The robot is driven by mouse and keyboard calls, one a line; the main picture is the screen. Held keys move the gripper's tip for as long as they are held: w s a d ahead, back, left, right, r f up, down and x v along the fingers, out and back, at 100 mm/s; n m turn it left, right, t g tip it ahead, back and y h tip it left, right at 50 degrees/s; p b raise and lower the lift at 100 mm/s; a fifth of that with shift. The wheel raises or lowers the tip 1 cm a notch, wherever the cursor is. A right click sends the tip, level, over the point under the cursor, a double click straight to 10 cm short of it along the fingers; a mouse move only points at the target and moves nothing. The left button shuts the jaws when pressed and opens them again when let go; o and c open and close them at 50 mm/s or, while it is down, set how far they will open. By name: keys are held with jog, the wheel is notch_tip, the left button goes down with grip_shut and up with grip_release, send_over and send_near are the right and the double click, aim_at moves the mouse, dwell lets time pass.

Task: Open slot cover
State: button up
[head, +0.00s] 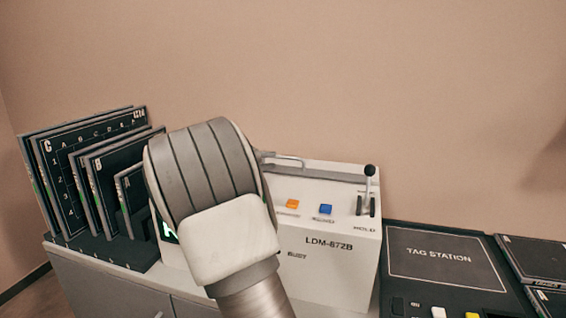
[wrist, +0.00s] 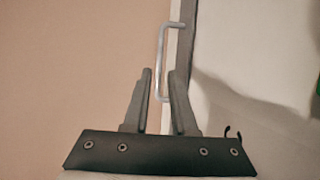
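The slot cover (head: 325,174) appears to be the grey strip along the top back of the white LDM-872B machine (head: 335,270). Its thin metal handle (head: 287,160) shows just right of my arm. In the wrist view the handle (wrist: 161,60) is a silver bracket on the dark-edged strip (wrist: 187,60). My gripper (wrist: 160,72) has its two grey fingers apart. The handle's lower part shows in the gap between them, with space on both sides; no grip is visible. My wrist hides the gripper and the machine's left part in the head view.
A lever (head: 369,185) with a black knob stands at the machine's right, near an orange button (head: 292,204) and a blue button (head: 326,209). A rack of dark plates (head: 75,175) stands left. A tag station (head: 440,258) lies right. The wall behind is bare.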

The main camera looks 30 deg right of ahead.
aim_at(282, 158)
jog(key=x, duration=0.7)
jog(key=shift+s+b, duration=0.1)
jog(key=shift+b, duration=0.3)
grip_shut()
dwell(0.9)
